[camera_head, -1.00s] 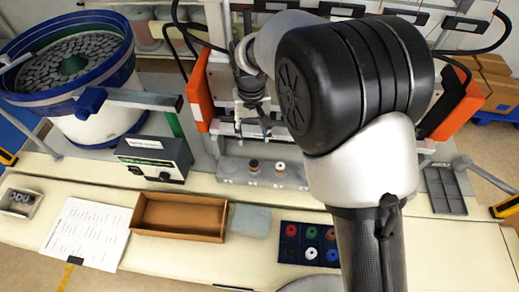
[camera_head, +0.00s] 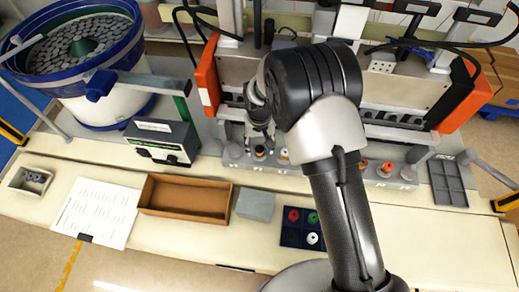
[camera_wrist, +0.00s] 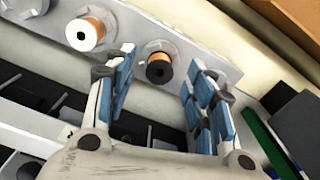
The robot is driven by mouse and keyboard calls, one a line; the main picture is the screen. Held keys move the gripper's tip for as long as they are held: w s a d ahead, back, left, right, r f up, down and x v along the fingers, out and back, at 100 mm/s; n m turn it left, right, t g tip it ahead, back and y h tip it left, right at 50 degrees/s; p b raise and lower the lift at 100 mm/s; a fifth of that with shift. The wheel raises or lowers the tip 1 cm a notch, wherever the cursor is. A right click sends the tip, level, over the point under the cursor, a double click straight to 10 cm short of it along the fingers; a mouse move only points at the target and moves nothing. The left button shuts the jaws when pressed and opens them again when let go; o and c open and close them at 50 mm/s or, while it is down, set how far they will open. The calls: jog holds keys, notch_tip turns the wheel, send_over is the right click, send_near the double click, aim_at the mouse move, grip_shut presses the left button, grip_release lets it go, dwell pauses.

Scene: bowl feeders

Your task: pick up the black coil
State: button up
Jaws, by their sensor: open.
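The black coil (camera_head: 260,152) stands upright on a grey fixture strip (camera_head: 236,165) at the machine's front. The coil shows between the fingertips, and nothing is held. Whether the tips are level with the coil cannot be told.
A white-topped coil (camera_head: 284,155) stands close beside the black one and also shows in the wrist view (camera_wrist: 85,34). More coils (camera_head: 386,169) stand right of my arm. A dark blue tray (camera_head: 290,238) holds coloured parts. A brown box (camera_head: 185,211) lies at the left front.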

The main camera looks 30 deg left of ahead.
jog(key=shift+f, duration=0.95)
jog(key=c, duration=1)
